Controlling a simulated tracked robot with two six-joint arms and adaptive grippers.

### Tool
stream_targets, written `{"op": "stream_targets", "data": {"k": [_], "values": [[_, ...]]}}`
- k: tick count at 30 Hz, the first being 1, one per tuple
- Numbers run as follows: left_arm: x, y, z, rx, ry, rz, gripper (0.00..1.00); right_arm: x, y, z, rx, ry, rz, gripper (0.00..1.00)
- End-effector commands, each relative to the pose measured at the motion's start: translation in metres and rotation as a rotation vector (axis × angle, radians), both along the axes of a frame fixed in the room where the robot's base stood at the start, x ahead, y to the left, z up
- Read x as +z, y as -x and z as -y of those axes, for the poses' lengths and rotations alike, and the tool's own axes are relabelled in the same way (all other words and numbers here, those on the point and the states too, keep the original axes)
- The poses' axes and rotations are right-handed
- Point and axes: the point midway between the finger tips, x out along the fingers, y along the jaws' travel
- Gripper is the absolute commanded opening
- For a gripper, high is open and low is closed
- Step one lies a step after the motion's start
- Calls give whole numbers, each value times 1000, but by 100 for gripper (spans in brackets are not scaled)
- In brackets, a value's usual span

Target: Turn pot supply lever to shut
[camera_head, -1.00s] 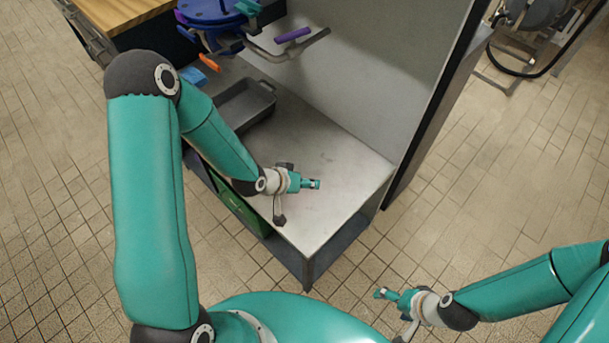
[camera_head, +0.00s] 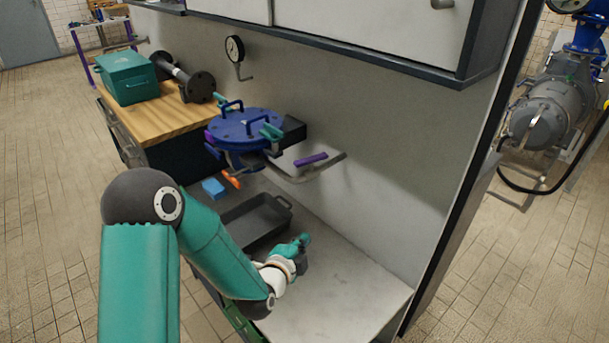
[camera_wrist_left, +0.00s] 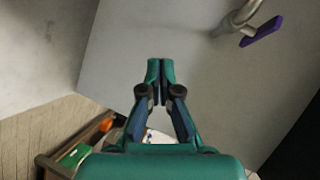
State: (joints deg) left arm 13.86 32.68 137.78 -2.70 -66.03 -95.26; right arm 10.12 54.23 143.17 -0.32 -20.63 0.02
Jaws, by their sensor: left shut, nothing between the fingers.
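The purple lever (camera_head: 311,159) sits on a grey pipe (camera_head: 325,170) that runs from the blue-lidded pot (camera_head: 246,125) along the wall. In the left wrist view the purple lever (camera_wrist_left: 262,31) and its pipe show at the upper right, apart from my fingers. My left gripper (camera_head: 303,240) is shut and empty above the metal bench, below and nearer than the lever. Its fingertips (camera_wrist_left: 161,70) are together in the left wrist view. My right gripper is out of view.
A dark tray (camera_head: 258,225) lies on the metal bench (camera_head: 345,300), left of my left gripper. A blue block (camera_head: 213,188) and an orange item (camera_head: 231,179) are behind it. A cabinet (camera_head: 340,40) overhangs the back. The bench's right part is clear.

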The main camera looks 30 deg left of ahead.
Motion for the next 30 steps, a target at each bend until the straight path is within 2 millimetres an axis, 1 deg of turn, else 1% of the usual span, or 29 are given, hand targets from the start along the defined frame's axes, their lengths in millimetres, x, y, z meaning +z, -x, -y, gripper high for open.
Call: {"op": "stream_targets", "data": {"k": [1,2,3,4,6,9,11,14,17,20,27,29,30], "values": [[20,-1,-6,9,-112,50,0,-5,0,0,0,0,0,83],[33,-1,-10,21,-180,80,0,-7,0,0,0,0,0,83],[52,1,-15,42,-262,122,0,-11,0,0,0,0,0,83],[68,3,-18,63,-305,157,0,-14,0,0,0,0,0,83],[91,6,-17,87,-307,208,0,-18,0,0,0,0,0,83],[110,5,-10,79,-305,250,0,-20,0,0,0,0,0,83],[115,3,-7,73,-304,262,0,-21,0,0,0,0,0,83],[116,-4,-7,70,-303,261,0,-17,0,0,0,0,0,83],[117,-16,-10,70,-302,261,0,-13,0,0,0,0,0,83],[117,-33,-13,70,-302,261,0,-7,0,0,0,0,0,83],[117,-82,-23,69,-301,260,0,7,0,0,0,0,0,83],[116,-93,-26,69,-301,260,0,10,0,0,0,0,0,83],[117,-98,-31,72,-302,260,0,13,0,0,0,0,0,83]]}}
